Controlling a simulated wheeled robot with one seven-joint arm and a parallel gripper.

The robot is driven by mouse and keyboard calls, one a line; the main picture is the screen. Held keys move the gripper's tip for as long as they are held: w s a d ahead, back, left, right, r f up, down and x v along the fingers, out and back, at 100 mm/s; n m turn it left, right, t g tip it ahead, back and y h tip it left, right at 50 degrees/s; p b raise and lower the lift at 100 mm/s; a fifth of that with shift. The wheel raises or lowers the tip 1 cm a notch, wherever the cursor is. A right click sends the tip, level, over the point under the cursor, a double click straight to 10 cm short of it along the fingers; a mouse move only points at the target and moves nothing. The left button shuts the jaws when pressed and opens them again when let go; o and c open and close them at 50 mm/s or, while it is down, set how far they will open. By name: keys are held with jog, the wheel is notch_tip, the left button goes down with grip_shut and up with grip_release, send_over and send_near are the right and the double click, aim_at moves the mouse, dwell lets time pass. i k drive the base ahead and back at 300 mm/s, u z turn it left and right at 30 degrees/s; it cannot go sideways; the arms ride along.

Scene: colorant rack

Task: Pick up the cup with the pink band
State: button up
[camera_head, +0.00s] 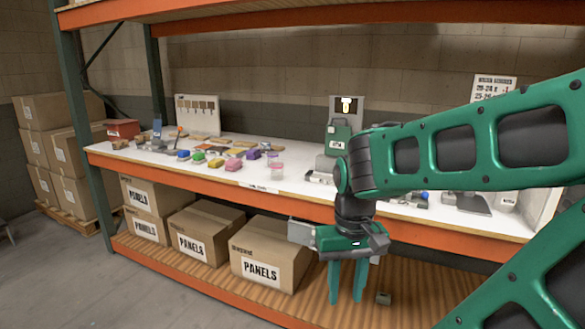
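A small clear cup with a pink band (277,171) stands near the front edge of the white shelf top (240,182), around the middle of the picture. A similar small cup (272,156) with a purplish tint stands just behind it. My gripper (346,299) hangs to the right of and lower than the cup in the picture, in front of the rack. Its two green fingers point down, are apart, and have nothing between them. The cup is in full view and apart from my gripper.
Several coloured blocks (217,162) lie left of the cup. A green machine (338,138) stands behind and to its right. An orange beam (215,188) edges the shelf. Boxes marked PANELS (268,252) fill part of the lower shelf. A small object (383,298) lies near my fingers in the picture.

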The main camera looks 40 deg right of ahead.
aim_at(276, 167)
jog(key=z, duration=0.45)
jog(key=i, duration=1.1)
jog(key=z, duration=0.45)
